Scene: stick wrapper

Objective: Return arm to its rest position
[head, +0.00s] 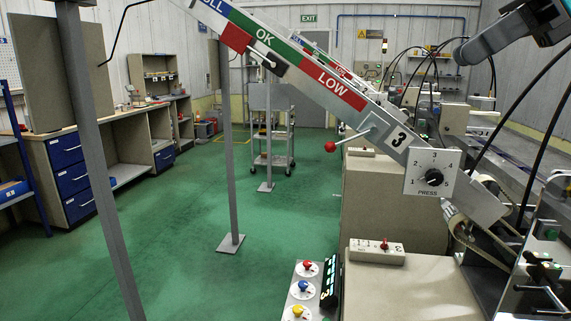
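My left arm and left gripper are not in view.
A sloped bar (264,38) marked OK and LOW crosses the upper middle, with a red-knobbed lever (330,147). A PRESS dial (432,177), switch box (377,251) and button panel (304,290) are below. Cables hang near the arm. Green floor is open at left.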

